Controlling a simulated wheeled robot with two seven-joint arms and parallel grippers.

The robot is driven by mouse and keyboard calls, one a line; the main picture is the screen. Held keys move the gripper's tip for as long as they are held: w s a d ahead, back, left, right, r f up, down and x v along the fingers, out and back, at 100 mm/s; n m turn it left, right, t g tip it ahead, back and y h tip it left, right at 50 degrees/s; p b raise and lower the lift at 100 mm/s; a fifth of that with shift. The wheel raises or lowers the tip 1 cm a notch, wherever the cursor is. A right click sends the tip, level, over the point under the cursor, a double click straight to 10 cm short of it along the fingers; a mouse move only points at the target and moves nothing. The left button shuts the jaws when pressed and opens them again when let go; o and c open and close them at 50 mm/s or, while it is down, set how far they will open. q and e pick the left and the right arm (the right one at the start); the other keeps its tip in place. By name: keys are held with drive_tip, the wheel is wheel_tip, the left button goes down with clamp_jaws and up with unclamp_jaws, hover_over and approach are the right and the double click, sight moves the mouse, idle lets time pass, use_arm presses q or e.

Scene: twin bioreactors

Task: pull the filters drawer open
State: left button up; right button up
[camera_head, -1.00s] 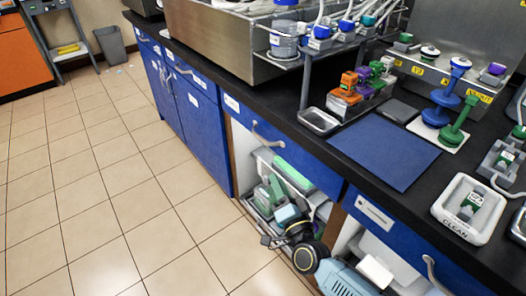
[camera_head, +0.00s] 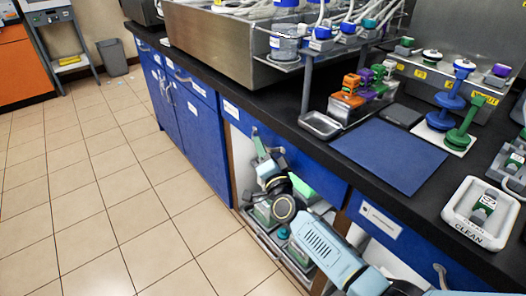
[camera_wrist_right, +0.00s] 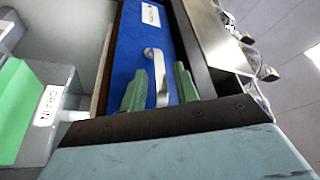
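A blue drawer front (camera_head: 300,163) with a small white label (camera_head: 231,107) sits under the black counter, and it looks shut. I cannot read its label. Its silver handle (camera_head: 255,131) is partly hidden by my right gripper (camera_head: 262,152), which is just below and in front of it. In the right wrist view the handle (camera_wrist_right: 158,72) stands out from the blue drawer front (camera_wrist_right: 130,45). The green fingers of my right gripper (camera_wrist_right: 160,88) are apart, one on each side of the handle's near end, with gaps visible. My left gripper is not in view.
Below the drawer is an open shelf bay with a grey bin labelled DRAIN (camera_wrist_right: 62,85) and green items. Another blue drawer (camera_head: 400,240) is at right. The black counter (camera_head: 290,125) overhangs above. The tiled floor (camera_head: 110,200) at left is clear.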

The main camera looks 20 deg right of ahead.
clamp_jaws()
idle(0.5)
